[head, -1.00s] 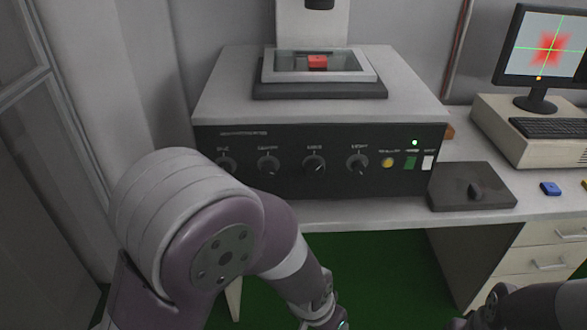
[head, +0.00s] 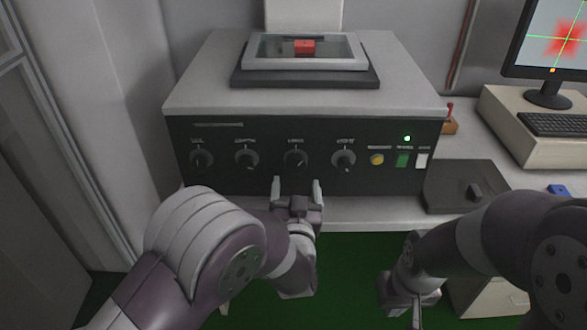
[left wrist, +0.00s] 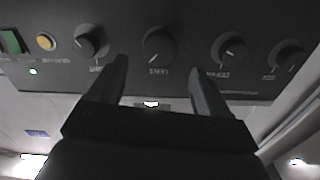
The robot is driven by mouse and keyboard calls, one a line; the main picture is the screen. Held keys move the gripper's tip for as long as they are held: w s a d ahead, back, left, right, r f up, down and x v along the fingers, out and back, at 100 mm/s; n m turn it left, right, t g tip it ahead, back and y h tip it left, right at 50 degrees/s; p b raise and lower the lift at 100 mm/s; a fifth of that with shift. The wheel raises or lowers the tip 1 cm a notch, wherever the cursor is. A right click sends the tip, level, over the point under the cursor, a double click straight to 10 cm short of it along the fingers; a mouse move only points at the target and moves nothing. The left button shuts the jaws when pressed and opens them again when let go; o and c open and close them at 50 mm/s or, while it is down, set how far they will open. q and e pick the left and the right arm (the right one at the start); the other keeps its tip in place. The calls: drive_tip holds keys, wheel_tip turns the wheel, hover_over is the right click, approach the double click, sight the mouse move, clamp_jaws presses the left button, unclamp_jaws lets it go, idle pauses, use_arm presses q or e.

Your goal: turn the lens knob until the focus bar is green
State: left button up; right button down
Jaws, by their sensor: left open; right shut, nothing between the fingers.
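The lens knob (head: 295,158) is the third dark round knob from the left on the black front panel. In the left wrist view the lens knob (left wrist: 158,44) sits centred just beyond and between my fingertips, with its label below it. My left gripper (head: 297,184) is open, pointing at the panel a little below the knob, and looks apart from it. The monitor (head: 548,45) shows a blurred red patch on a green cross. A small orange mark (head: 552,70) sits at the screen's bottom edge; no green bar shows. My right gripper (head: 401,308) is shut and empty, low in front of the desk.
Other knobs flank it: one to the right (head: 343,160) and one to the left (head: 247,158). A yellow button (head: 376,159) and a green switch (head: 402,160) are further right. A dark pad (head: 440,185) lies on the desk beside the machine.

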sight(295, 169)
use_arm(q)
drive_tip(key=w, duration=0.6)
drive_tip(key=shift+w, duration=0.35)
drive_tip(key=c, duration=1.1)
drive_tip(key=shift+o, duration=0.3)
drive_tip(key=n+b, duration=0.3)
drive_tip(key=shift+f, duration=0.2)
drive_tip(key=n+b, duration=0.3)
drive_tip(key=shift+n, duration=0.4)
drive_tip(key=n+b, duration=1.2)
drive_tip(key=b, duration=0.1)
drive_tip(key=shift+a+f, duration=0.1)
drive_tip(key=shift+f, duration=0.05)
drive_tip(key=shift+r+n+b, duration=0.2)
drive_tip(key=shift+n+b, duration=1.5)
drive_tip(key=shift+n, duration=0.1)
